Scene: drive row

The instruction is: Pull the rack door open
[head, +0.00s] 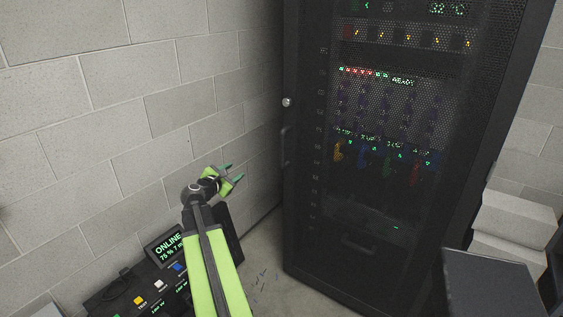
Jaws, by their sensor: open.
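The rack door (375,215) is a dark mesh panel on a tall black rack, and it looks closed. Lit equipment shows through the mesh. A dark handle (286,146) sits on the door's left edge, with a small round silver knob (286,102) above it. My gripper (230,174) is at the end of my green arm, left of the rack and lower than the handle in the picture. Its fingers are apart and empty, and it does not touch the door.
A grey block wall (150,80) runs along the left. A black unit with an "ONLINE" display (168,243) stands at lower left. Pale stacked blocks (515,217) and a dark box (490,285) are at lower right. Some floor (268,268) shows before the rack, with small scraps on it.

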